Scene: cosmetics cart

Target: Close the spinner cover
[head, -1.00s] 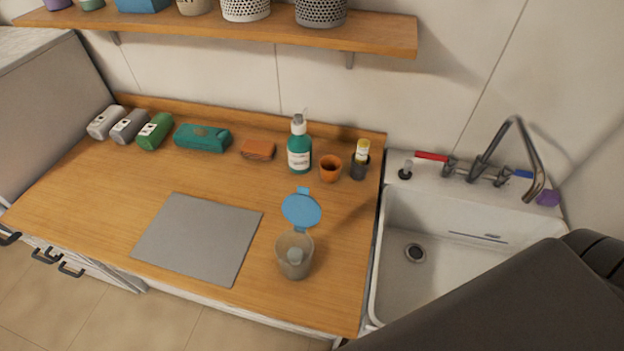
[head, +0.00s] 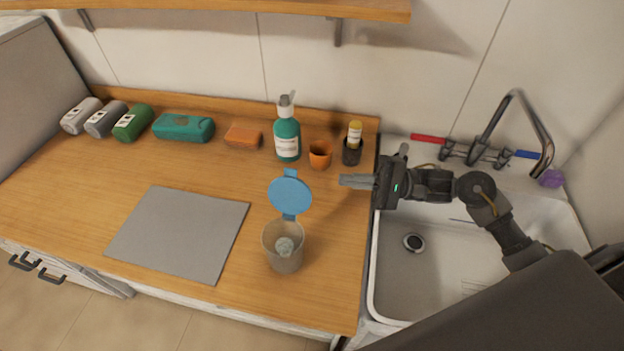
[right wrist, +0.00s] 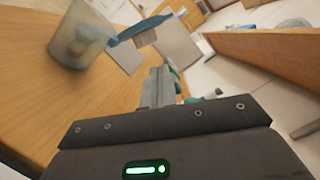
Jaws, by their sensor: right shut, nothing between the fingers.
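The spinner is a translucent grey cup (head: 283,248) standing near the front right of the wooden counter. Its blue cover (head: 290,195) stands open, raised at the cup's back side. A pale round piece shows inside the cup. My right gripper (head: 343,181) is shut and empty, to the right of the cover and apart from it, its fingers pointing left. In the right wrist view the cup (right wrist: 82,38) is at the upper left and the cover (right wrist: 140,29) is ahead of the fingers (right wrist: 160,72). My left gripper is not in view.
Behind the cover stand a green pump bottle (head: 287,135), an orange cup (head: 320,155) and a dark holder (head: 352,152). A grey mat (head: 180,233) lies to the left. The sink (head: 400,285) is to the right. A shelf (head: 230,8) runs above.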

